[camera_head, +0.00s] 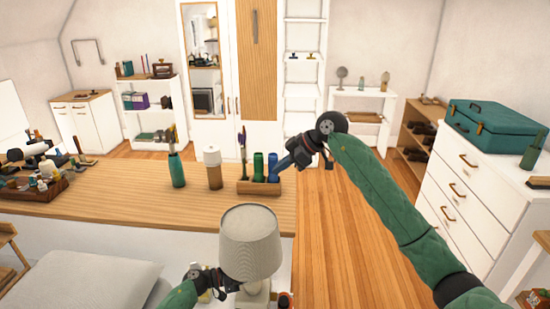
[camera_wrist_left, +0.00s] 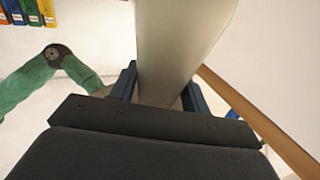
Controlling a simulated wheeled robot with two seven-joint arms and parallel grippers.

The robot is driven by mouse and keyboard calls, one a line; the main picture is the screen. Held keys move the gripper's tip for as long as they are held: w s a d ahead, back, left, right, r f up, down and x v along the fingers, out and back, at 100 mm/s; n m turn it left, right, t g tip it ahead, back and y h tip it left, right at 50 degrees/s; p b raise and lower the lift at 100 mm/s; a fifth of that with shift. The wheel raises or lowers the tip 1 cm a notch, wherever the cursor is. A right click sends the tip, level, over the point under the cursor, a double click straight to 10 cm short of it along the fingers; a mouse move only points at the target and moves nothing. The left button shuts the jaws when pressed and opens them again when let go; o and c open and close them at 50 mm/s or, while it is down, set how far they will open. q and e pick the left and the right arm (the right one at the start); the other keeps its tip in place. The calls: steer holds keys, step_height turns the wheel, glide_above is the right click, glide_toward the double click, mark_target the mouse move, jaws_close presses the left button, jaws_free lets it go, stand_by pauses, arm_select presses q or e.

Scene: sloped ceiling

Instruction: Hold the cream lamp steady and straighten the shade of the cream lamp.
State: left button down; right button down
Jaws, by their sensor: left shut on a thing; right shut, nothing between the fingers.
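The cream lamp (camera_head: 256,298) stands at the front of the head view, with its grey-beige shade (camera_head: 250,243) on top. The shade looks roughly upright from here; I cannot tell a small tilt. My left gripper (camera_head: 229,284) is at the lamp's left, below the shade, shut on the lamp. In the left wrist view, the pale lamp body (camera_wrist_left: 175,50) passes between the blue fingers of my left gripper (camera_wrist_left: 158,88). My right gripper (camera_head: 293,153) is shut and empty, raised well above and right of the shade, apart from it. The shade hides the lamp's upper part.
A wooden counter (camera_head: 110,200) behind the lamp holds a green bottle (camera_head: 177,170), a white-and-wood bottle (camera_head: 213,168) and a wooden holder (camera_head: 258,187) with bottles. A grey cushion (camera_head: 80,280) lies front left. A white drawer unit (camera_head: 470,190) stands right. Open floor lies between.

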arm_select(q)
steer(key=c, duration=0.6)
jaws_free()
